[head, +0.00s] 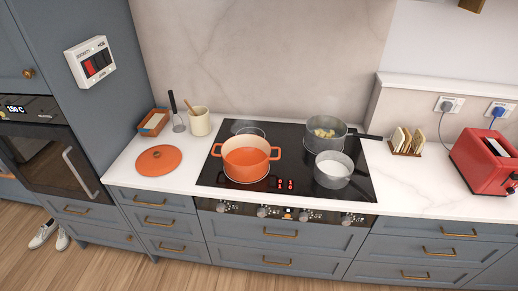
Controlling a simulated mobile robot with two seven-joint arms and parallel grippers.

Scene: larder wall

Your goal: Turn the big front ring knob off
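A black glass hob (215,182) is set in the white worktop. A row of several round knobs is on the panel below its front edge: one at far left (222,206), one left of centre (263,211), one right of centre (304,215) and one at far right (347,219). Their markings and settings are too small to read. Red lit signs (285,184) show on the glass near the front. An orange pot (246,162) stands at front left, a steel pot (333,172) at front right. Neither of my grippers is in view.
A grey saucepan (325,136) with food stands at back right, its handle pointing right. An orange lid (158,160) lies on the left worktop. A toast rack (405,143) and red toaster (485,162) are at right. The floor (190,277) before the drawers is clear.

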